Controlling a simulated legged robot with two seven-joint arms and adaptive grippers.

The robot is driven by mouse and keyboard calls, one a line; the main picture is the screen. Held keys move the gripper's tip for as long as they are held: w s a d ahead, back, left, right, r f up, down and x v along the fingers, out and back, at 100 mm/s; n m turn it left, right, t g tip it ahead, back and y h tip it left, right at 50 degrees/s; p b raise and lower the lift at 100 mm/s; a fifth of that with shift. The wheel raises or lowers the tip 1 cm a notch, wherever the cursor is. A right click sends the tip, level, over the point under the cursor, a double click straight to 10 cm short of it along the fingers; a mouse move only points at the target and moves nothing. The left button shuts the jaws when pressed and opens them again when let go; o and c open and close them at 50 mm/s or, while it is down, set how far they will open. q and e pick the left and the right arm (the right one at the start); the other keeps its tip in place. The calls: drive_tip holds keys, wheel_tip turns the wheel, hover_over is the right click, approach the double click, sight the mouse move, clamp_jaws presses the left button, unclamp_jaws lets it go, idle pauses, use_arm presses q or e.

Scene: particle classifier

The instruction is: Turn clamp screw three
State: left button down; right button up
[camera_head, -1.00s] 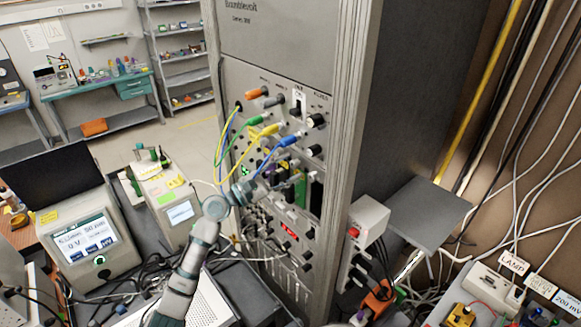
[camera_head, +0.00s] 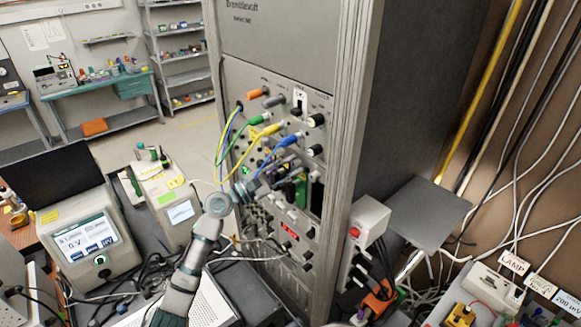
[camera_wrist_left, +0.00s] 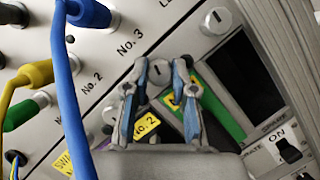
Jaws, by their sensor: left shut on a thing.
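The clamp screw (camera_wrist_left: 158,73) is a round grey slotted head on the rack panel, beside the "No. 3" label in the left wrist view. My left gripper (camera_wrist_left: 158,64) has a fingertip on either side of this head and is shut on it. In the head view my left gripper (camera_head: 282,173) reaches the panel from the left, below the blue plug (camera_head: 289,141). There the screw head is hidden by the gripper and cannot be made out. My right gripper is not in view.
A blue cable (camera_wrist_left: 70,100) runs close beside the left gripper. Yellow (camera_head: 265,130) and green (camera_head: 260,120) plugs sit near it. Another slotted head (camera_wrist_left: 215,21) lies farther up. A green board (camera_head: 301,187) stands in a panel opening. Cables hang below.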

use_arm(q)
drive_tip(key=m+g, duration=0.1)
drive_tip(key=m, duration=0.3)
drive_tip(key=shift+r+g, duration=0.1)
drive_tip(key=shift+g, duration=0.3)
drive_tip(key=m+g+y, duration=0.1)
drive_tip(key=m, duration=0.3)
drive_tip(key=shift+w, duration=0.1)
drive_tip(key=m+y, duration=0.1)
drive_tip(key=m, duration=0.2)
drive_tip(key=shift+m+g, duration=0.3)
drive_tip(key=shift+m, duration=0.1)
drive_tip(key=m+y, duration=0.1)
drive_tip(key=m, duration=0.2)
drive_tip(key=shift+y, duration=0.4)
drive_tip(key=m+y, duration=0.1)
drive_tip(key=m, duration=0.2)
drive_tip(key=m+y, duration=0.2)
drive_tip(key=m, duration=0.1)
drive_tip(key=shift+s+t, duration=0.2)
drive_tip(key=shift+t, duration=0.2)
drive_tip(key=m+t+y, duration=0.1)
drive_tip(key=m, duration=0.1)
drive_tip(key=shift+d+m, duration=0.1)
drive_tip(key=shift+m, duration=0.2)
drive_tip(key=shift+m+t+y, duration=0.6)
drive_tip(key=shift+m+y, duration=0.2)
drive_tip(key=shift+m, duration=0.4)
